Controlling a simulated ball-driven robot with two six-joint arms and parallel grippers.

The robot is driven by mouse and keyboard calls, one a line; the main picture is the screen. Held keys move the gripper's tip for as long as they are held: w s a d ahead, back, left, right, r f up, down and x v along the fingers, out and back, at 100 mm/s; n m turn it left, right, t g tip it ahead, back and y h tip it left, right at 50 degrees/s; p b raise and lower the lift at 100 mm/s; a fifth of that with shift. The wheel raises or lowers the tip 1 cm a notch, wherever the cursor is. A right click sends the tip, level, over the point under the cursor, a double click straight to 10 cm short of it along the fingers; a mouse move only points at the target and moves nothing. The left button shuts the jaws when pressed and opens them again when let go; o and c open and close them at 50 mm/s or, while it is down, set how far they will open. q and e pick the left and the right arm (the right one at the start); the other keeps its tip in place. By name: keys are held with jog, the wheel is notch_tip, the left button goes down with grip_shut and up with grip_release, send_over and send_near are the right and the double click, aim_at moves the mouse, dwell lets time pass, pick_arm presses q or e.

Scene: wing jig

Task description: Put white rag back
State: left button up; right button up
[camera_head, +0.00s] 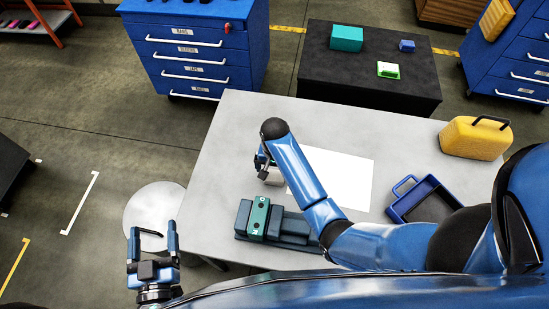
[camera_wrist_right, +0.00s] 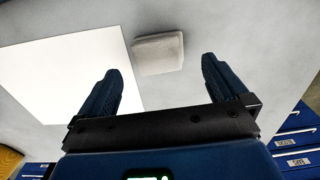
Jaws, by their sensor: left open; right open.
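The white rag (camera_wrist_right: 158,53) is a small pale folded pad lying on the grey table beside a bright white sheet (camera_wrist_right: 65,75). In the right wrist view it sits ahead of my right gripper (camera_wrist_right: 160,85), between the lines of the two spread fingers, with nothing gripped. In the head view the rag (camera_head: 273,177) shows partly beneath my right gripper (camera_head: 262,162), left of the sheet (camera_head: 350,178). My left gripper (camera_head: 152,232) is open and empty, left of the table, in front of a round stool.
A teal and dark-blue vise-like block (camera_head: 258,218) stands near the table's front edge. A blue handled tray (camera_head: 408,208) and a yellow case (camera_head: 475,138) are at right. The round stool (camera_head: 150,205) stands left of the table (camera_head: 240,120). The table's back left is clear.

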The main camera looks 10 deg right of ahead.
notch_tip(320, 180, up, 7)
jog(key=n+t, duration=0.1)
jog(key=t, duration=0.3)
send_near(275, 176)
jog(key=shift+y, duration=0.4)
jog(key=d+f, duration=0.1)
jog(key=w+d+f, duration=0.1)
jog(key=d+f, duration=0.1)
jog(key=shift+d+f, duration=0.2)
jog(key=s+d+t, duration=0.1)
jog(key=s+t, duration=0.1)
jog(key=s+d+n+t, duration=0.1)
jog(key=s+d+t, duration=0.1)
jog(key=shift+r, duration=0.2)
jog(key=s+d+r+n+t, duration=0.2)
jog(key=s+d+r+t, duration=0.3)
jog(key=s+r+t, duration=0.4)
jog(key=s+r, duration=0.5)
jog(key=r, duration=0.4)
jog(key=shift+s+r+n+t+h, duration=0.3)
jog(key=shift+s+r+t+h, duration=0.05)
jog(key=shift+s+t+h, duration=0.05)
jog(key=shift+f+b, duration=0.1)
jog(key=shift+b, duration=0.2)
notch_tip(275, 176, down, 6)
jog(key=b, duration=0.5)
jog(key=shift+b, duration=0.35)
